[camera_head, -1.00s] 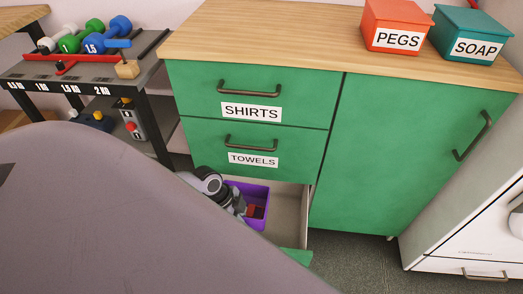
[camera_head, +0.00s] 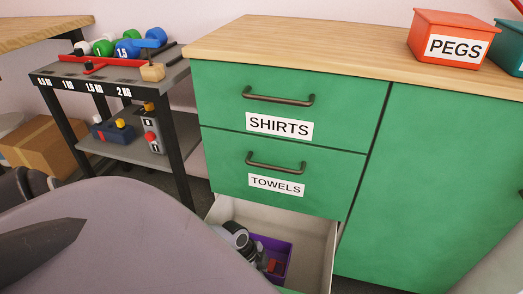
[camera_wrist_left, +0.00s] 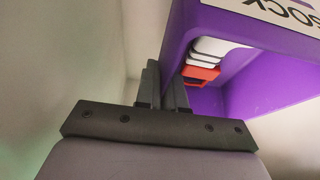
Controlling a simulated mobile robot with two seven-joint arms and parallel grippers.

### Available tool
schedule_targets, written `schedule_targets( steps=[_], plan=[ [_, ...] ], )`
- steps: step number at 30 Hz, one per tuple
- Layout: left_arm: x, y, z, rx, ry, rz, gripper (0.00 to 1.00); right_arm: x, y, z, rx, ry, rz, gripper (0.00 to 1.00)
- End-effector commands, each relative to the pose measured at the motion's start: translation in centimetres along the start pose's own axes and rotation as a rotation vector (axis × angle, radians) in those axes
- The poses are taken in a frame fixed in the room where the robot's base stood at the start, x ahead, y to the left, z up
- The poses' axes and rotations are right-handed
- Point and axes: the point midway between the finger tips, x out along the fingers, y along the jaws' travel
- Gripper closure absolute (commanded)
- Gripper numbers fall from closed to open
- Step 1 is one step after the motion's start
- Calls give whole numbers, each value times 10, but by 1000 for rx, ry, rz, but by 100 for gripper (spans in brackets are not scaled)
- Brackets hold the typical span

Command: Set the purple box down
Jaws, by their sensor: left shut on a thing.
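The purple box (camera_head: 286,262) is inside the open bottom drawer (camera_head: 318,240) of the green cabinet, partly hidden by my left gripper and arm. In the left wrist view the purple box (camera_wrist_left: 262,72) fills the upper right, with a white label reading "SOCK", cut off at the edge. White and red items (camera_wrist_left: 203,70) lie inside it. My left gripper (camera_wrist_left: 162,75) is shut on the box's wall at its left side. In the head view the left gripper (camera_head: 264,260) is beside the box. Whether the box touches the drawer floor cannot be told. My right gripper is not in view.
The shut "SHIRTS" drawer (camera_head: 220,90) and "TOWELS" drawer (camera_head: 225,165) are directly above the open one. A dumbbell rack (camera_head: 150,158) stands to the left. An orange "PEGS" box (camera_head: 450,20) and a teal box (camera_head: 510,50) sit on the wooden top.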

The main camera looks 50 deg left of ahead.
Motion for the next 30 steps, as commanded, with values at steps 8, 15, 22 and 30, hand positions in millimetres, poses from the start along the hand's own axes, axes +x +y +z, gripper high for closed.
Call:
schedule_targets(
  steps=[8,15,22,30],
  plan=[
    [18,0,7,0,2,-1,100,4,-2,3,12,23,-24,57],
    [45,0,18,-1,2,-1,100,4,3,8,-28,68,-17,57],
    [55,0,22,0,2,-1,100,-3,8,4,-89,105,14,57],
    [56,0,23,0,1,0,88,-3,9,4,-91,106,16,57]
  ],
)
